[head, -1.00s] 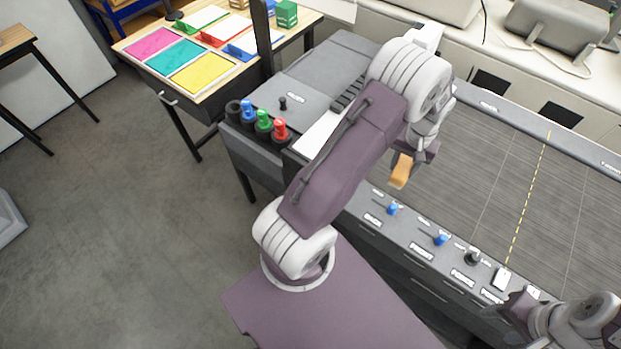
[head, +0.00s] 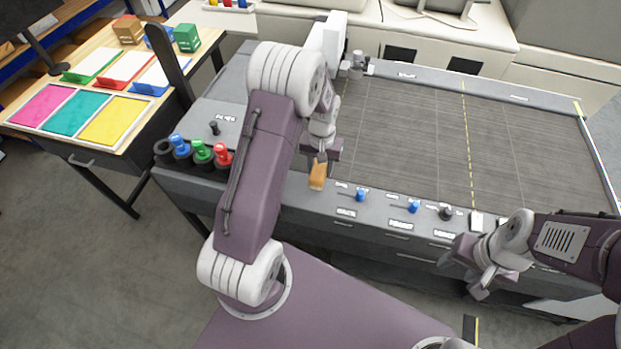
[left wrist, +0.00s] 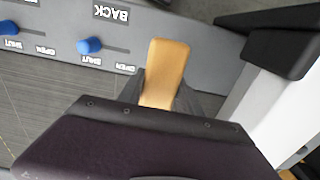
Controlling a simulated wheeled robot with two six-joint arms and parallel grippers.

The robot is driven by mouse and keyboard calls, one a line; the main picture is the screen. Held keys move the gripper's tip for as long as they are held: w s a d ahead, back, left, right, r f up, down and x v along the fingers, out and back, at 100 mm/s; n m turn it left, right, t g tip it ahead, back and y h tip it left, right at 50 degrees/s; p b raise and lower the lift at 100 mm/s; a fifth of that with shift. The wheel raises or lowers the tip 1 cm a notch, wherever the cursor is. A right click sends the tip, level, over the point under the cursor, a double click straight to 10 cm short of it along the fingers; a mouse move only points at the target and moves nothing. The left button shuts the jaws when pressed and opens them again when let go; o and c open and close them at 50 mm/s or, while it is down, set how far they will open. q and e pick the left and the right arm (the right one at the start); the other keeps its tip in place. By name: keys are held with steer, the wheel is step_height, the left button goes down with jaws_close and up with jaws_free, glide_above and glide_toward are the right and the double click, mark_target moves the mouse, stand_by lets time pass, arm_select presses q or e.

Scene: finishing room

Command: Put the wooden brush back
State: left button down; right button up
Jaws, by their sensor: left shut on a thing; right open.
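The wooden brush (head: 318,175) is a small orange-brown wooden piece below my left gripper (head: 320,160). My left gripper is shut on it and holds it near the front left corner of the grey-topped machine table. In the left wrist view, the wooden brush (left wrist: 165,70) juts out from between the dark fingers, near the BACK label. The fingers partly hide its lower end. I cannot tell whether the brush touches the surface under it. My right gripper (head: 468,275) is open and empty, low at the right, in front of the table's front edge.
Blue, green and red bottles (head: 202,152) stand in dark holders at the table's left end beside an empty-looking holder (head: 163,148). Blue sliders (head: 360,194) and a black knob (head: 445,212) line the front panel. The wide grey bed (head: 420,130) is clear.

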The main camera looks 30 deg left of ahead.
arm_select(q)
steer(key=shift+s+a+f, duration=0.75)
steer(key=shift+a+f, duration=0.1)
step_height(320, 180, down, 3)
steer(key=shift+s+a+f+p, duration=0.1)
steer(key=shift+s+p, duration=0.05)
steer(key=shift+p, duration=0.6)
steer(key=shift+f, duration=0.35)
steer(key=shift+w+f, duration=0.1)
steer(key=shift+w, duration=0.1)
steer(key=shift+s+f, duration=0.1)
steer(key=shift+f, duration=0.05)
steer(key=c, duration=0.9)
jaws_free()
steer(key=shift+o, duration=0.4)
